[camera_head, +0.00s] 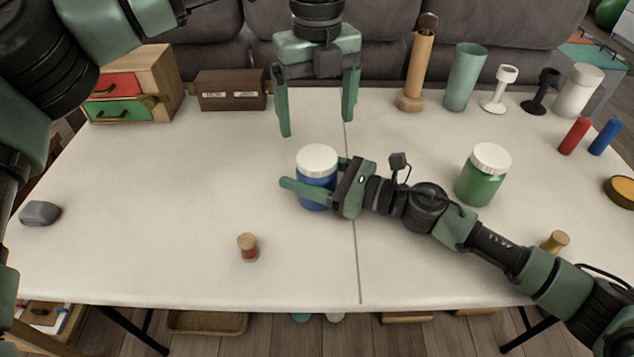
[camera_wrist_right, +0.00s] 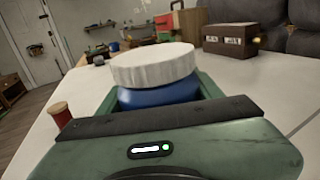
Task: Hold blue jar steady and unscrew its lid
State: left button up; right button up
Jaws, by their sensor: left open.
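The blue jar (camera_head: 316,198) with a white lid (camera_head: 317,160) stands upright on the table, left of the table's centre seam. My right gripper (camera_head: 314,174) reaches in from the right with one finger on the near side of the jar and one on the far side, closed against its body below the lid. In the right wrist view the jar's blue body (camera_wrist_right: 158,95) fills the space between the fingers, and the white lid (camera_wrist_right: 153,66) is on top. My left gripper (camera_head: 317,128) points down, open and empty, above and behind the jar, apart from the lid.
A green jar (camera_head: 480,180) with a white lid stands to the right. Spools (camera_head: 248,248) are near the front. A drawer box (camera_head: 135,85), a brown box (camera_head: 231,90), and several cylinders and holders line the back. The left-front table (camera_head: 150,220) is mostly clear.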

aim_at(317, 156)
grip_shut()
pick_arm(q)
jog(key=m, duration=1.9)
jog(key=shift+m, duration=0.3)
jog(key=m, duration=2)
jog(key=shift+m, duration=0.3)
jog(key=shift+f, duration=4)
